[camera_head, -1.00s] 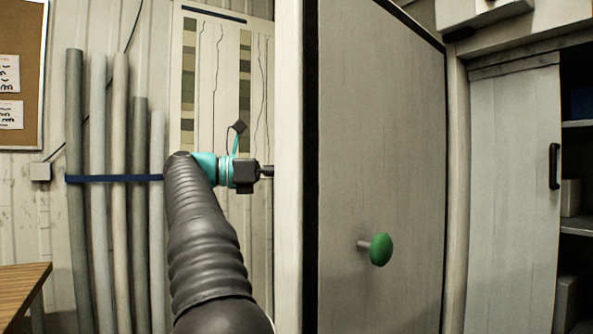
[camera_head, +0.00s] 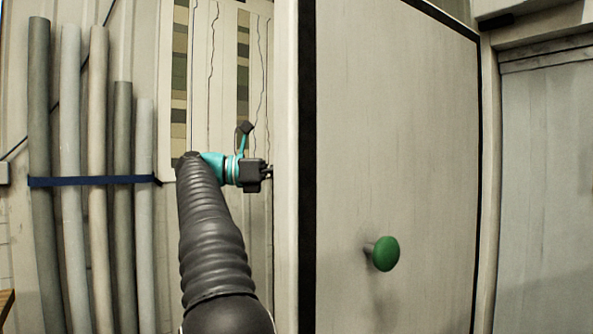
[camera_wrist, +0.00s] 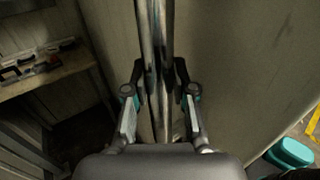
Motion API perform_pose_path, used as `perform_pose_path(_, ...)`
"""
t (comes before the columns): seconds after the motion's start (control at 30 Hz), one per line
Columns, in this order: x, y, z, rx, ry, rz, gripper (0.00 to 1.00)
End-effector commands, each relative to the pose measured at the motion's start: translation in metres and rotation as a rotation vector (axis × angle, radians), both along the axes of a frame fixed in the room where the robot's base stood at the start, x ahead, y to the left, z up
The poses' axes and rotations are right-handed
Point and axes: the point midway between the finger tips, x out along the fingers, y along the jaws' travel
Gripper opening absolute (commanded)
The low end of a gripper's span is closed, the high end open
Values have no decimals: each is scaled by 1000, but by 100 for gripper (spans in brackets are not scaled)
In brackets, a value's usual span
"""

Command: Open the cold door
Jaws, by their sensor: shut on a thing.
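The cold door (camera_head: 400,130) is a thick pale slab. It stands swung out, with its narrow edge (camera_head: 286,150) towards me and its dark-sealed inner face to the right. A green round knob (camera_head: 385,254) sticks out of that face. My gripper (camera_head: 268,173) is on the other side of the edge, at the left; its fingertips are hard to see there. In the wrist view my gripper (camera_wrist: 158,85) is shut on a vertical metal bar handle (camera_wrist: 153,30), which runs between the fingers. The handle's mount is hidden in the head view.
Several tall grey tubes (camera_head: 70,130) stand at the left, held by a blue strap (camera_head: 90,181). A striped chart (camera_head: 215,80) hangs behind my arm. A pale panel (camera_head: 545,190) stands at the right. The wrist view shows a wooden bench (camera_wrist: 50,70) and a teal object (camera_wrist: 292,152).

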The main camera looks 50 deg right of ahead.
Motion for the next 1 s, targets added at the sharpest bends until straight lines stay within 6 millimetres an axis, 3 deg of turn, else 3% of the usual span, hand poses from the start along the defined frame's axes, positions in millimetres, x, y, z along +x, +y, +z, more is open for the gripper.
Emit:
perform_pose_path(0.33, 1, 0, -3, 6, 3, -2, 0)
perform_pose_path(0.37, 1, 0, -3, 6, 3, -2, 30)
perform_pose_path(0.43, 1, 0, -3, 6, 3, -1, 48)
perform_pose_path(0.47, 1, 0, -3, 5, 2, -1, 52)
perform_pose_path(0.8, 4, 3, -1, 1, 1, 2, 52)
perform_pose_path(1.0, 23, 19, -2, 2, 1, 4, 52)
